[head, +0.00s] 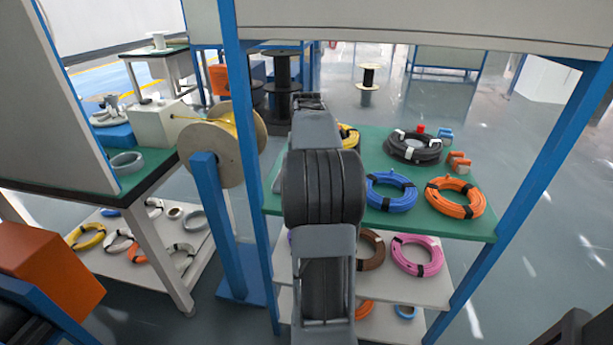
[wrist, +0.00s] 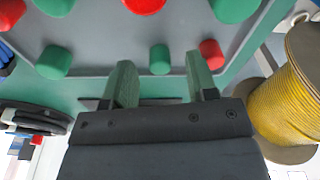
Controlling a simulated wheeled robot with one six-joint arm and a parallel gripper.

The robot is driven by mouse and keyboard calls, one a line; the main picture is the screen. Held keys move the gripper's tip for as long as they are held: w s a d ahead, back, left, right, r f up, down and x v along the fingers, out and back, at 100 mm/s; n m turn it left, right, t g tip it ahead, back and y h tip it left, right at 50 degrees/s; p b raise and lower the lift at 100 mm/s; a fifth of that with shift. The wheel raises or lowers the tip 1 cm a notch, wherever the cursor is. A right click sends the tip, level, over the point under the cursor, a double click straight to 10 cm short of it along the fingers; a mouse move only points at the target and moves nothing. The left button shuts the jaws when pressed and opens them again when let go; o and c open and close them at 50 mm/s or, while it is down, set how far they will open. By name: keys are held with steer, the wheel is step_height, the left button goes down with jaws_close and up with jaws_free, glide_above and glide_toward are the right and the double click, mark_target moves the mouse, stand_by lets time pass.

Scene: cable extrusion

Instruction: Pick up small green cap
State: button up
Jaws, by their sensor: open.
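In the wrist view a small green cap (wrist: 160,58) stands on a grey tray (wrist: 100,40), near the tray's edge. It looks smaller than the other green caps. My gripper (wrist: 159,66) is open, with its two greenish fingers pointing toward the tray. The small green cap appears between the fingertips in the picture, with a gap on each side. I cannot tell how far the tips are from it in depth. In the head view my arm hides the gripper, the tray and the cap.
A red cap (wrist: 211,54) stands close to the right finger. A larger green cap (wrist: 54,62) is left, and another red cap (wrist: 145,5) is beyond. A yellow cable spool (wrist: 285,100) is at right. Cable coils, including a blue one (head: 391,192), lie on the green shelf (head: 400,220).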

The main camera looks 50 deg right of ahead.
steer(key=shift+f, duration=0.4)
steer(key=shift+r, duration=0.1)
jaws_close()
step_height(320, 180, up, 10)
steer(key=p, duration=0.4)
stand_by(0.3)
